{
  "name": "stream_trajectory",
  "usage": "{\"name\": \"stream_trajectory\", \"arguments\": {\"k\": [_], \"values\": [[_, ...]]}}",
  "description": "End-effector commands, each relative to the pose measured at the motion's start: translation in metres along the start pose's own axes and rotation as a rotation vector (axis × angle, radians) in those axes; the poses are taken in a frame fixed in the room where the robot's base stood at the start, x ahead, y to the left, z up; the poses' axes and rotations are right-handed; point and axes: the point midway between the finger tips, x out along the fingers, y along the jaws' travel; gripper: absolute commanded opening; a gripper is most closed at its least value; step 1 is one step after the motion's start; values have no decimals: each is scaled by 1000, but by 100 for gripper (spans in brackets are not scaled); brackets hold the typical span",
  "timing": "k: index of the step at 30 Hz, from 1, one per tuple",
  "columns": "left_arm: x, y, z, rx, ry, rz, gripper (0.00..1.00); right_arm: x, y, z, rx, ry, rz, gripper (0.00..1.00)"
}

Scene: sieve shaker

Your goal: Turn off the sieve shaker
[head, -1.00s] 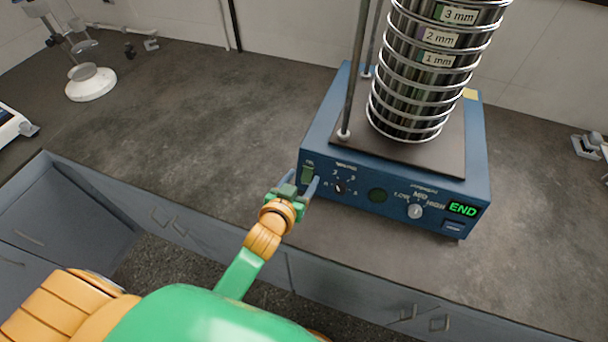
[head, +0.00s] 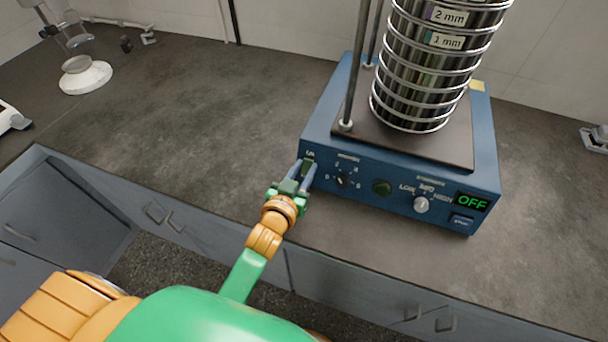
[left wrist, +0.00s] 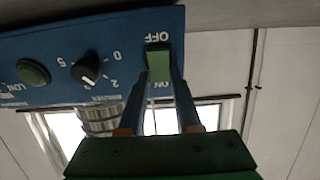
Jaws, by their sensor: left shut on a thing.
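The sieve shaker (head: 362,197) is a blue box with a tall stack of metal sieves (head: 425,85) on top. Its display (head: 472,203) reads OFF in green. My left gripper (head: 304,168) is at the left end of the front panel, shut on the green power switch (head: 309,157). In the left wrist view the switch (left wrist: 158,62) sits between the two blue fingers, with OFF and ON printed upside down at its ends. The timer knob (left wrist: 87,69) and round green button (left wrist: 33,72) are beside it. My right gripper is not in view.
The grey worktop (head: 200,110) is clear left of the shaker. A white-based stand (head: 86,78) is at the back left. Drawers lie below the front edge.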

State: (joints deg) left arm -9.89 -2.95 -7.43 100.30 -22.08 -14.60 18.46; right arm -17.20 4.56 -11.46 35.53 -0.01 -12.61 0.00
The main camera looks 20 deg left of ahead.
Motion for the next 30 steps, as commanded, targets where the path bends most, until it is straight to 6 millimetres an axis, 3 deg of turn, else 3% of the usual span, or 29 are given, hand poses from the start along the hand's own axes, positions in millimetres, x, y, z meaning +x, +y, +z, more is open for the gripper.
{"name": "stream_trajectory", "arguments": {"k": [1,4,15,16,18,27,30], "values": [[2,0,13,-4,39,-1,0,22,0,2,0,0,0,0],[1,0,11,-3,100,-1,0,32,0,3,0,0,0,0],[-1,0,3,1,132,-1,0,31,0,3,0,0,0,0],[-1,0,3,1,132,-1,40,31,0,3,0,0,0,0],[-1,0,3,1,131,-1,59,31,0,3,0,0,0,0],[-2,0,4,1,129,-1,62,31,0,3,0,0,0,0],[-12,0,6,1,128,-1,62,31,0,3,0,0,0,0]]}}
